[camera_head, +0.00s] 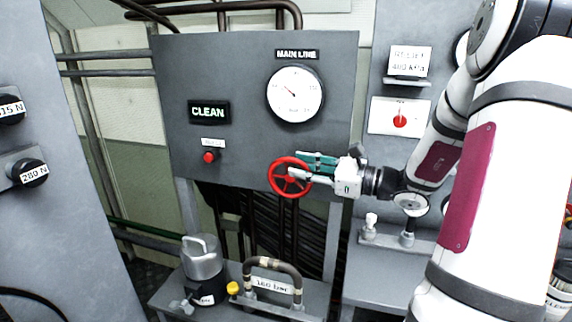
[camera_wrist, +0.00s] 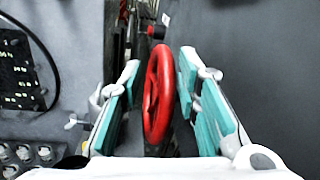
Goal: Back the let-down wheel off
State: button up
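A red spoked handwheel (camera_head: 273,177), which I take for the let-down wheel, stands out from the lower right of the grey gauge panel (camera_head: 235,75). My gripper (camera_head: 306,167) is at the right side of the wheel. In the wrist view the wheel (camera_wrist: 157,95) is seen nearly edge-on between the two teal-padded fingers of my gripper (camera_wrist: 160,62). Gaps show on both sides of the rim, so the fingers look open around it. The wheel's hub and stem are mostly hidden in the wrist view.
Below stand a grey canister (camera_head: 202,259) and a bent pipe (camera_head: 272,264) labelled 160 bar. A RELIEF placard (camera_head: 409,60) is to the right.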

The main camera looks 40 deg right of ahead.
aim_at(286, 163)
jog(key=shift+x, duration=2.3)
grip_shut()
